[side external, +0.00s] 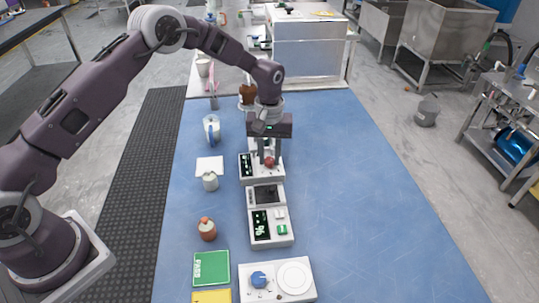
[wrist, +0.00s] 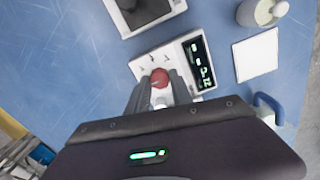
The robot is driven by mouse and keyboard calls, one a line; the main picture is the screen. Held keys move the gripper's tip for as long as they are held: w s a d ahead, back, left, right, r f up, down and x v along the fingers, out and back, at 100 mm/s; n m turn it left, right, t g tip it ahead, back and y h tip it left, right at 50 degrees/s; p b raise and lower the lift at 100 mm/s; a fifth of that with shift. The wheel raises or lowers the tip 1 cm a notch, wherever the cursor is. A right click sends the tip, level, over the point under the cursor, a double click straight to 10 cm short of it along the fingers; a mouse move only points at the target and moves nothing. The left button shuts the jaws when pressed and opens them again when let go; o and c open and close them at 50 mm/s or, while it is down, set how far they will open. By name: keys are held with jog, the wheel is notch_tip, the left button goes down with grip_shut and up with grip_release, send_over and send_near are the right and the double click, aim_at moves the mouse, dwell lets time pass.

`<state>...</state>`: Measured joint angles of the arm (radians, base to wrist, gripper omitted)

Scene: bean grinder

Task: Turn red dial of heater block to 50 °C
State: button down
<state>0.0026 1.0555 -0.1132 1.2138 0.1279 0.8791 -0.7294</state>
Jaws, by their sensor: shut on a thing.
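The heater block (side external: 246,168) is a white unit with a dark green-lit display, in the middle of the blue table. In the wrist view the heater block (wrist: 199,45) shows its display at the right, but I cannot read the digits surely. The red dial (wrist: 159,78) sits on its top face and also shows in the side view (side external: 269,162). My gripper (wrist: 158,90) points down over the block, its two grey fingers on either side of the red dial and shut on it. The fingers partly cover the dial and its markings.
A white device with a dark plate and green display (side external: 260,228) stands in front. A white pad (side external: 209,166), a small grey-white jar (side external: 210,181) and a blue-handled jug (side external: 211,129) stand left. A brown bottle (side external: 207,230) is front left. The table's right side is clear.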

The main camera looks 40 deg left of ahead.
jog(key=shift+m, duration=0.3)
jog(key=m, duration=0.3)
jog(key=shift+m, duration=0.4)
jog(key=m, duration=0.4)
jog(key=shift+m, duration=0.3)
jog(key=m, duration=0.4)
jog(key=shift+m, duration=2.4)
jog(key=c, duration=1.1)
grip_release()
jog(key=shift+d, duration=0.1)
